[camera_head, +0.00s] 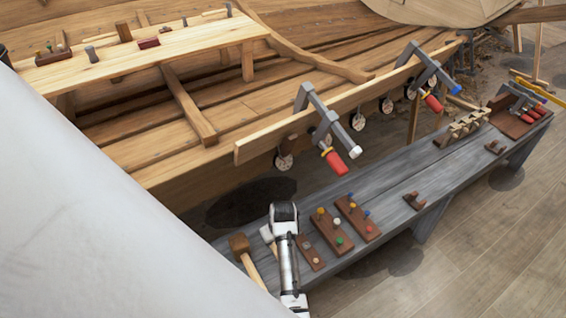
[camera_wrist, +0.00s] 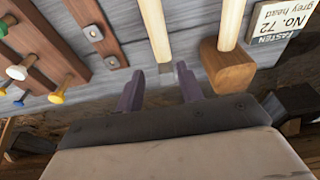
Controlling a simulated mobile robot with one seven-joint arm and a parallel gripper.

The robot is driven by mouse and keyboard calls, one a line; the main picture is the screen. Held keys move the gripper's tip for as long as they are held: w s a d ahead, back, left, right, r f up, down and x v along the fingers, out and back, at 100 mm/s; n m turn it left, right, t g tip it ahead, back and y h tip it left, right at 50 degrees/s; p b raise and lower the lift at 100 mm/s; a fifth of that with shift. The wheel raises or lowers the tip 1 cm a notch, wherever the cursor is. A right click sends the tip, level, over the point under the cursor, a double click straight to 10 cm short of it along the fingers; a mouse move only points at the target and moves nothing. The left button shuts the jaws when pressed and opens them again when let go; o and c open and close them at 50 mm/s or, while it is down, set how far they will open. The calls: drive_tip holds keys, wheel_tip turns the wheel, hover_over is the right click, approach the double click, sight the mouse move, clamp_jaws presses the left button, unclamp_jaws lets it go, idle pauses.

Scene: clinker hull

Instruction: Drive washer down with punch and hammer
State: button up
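My gripper (camera_wrist: 160,92) is open, with its two purple fingers apart. In the wrist view a pale wooden handle (camera_wrist: 155,28) with a grey end lies ahead, in line with the gap between the fingers. This appears to be a hammer, whose light grey head (camera_head: 267,233) shows beside my wrist in the head view. A brown-headed mallet (camera_wrist: 228,68) lies just right of the fingers and also shows in the head view (camera_head: 240,244). My fingertips are hidden in the head view. I cannot pick out the punch or the washer for certain.
Dark wooden racks with coloured pegs (camera_head: 330,229) stand on the grey bench (camera_head: 390,178). A card (camera_wrist: 276,22) reads "FASTEN No. 72 grey head".

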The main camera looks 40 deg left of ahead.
drive_tip(key=shift+s+f+b, duration=0.2)
drive_tip(key=shift+f+b, duration=0.5)
drive_tip(key=shift+f, duration=0.1)
drive_tip(key=b+x, duration=0.5)
drive_tip(key=shift+f+b, duration=0.2)
drive_tip(key=shift+b, duration=0.1)
drive_tip(key=shift+b+x, duration=0.35)
drive_tip(key=shift+x, duration=0.75)
drive_tip(key=shift+w+a, duration=0.1)
clamp_jaws()
drive_tip(key=shift+r+p, duration=0.7)
drive_tip(key=shift+p, duration=0.05)
idle(0.3)
drive_tip(key=p+v, duration=0.2)
drive_tip(key=a+p+v, duration=0.1)
drive_tip(key=p+v, duration=0.4)
drive_tip(key=v, duration=0.1)
drive_tip(key=shift+w+a+r+p, duration=0.2)
drive_tip(key=shift+w+a+p, duration=0.1)
drive_tip(key=shift+w+a, duration=0.05)
drive_tip(key=shift+f, duration=0.1)
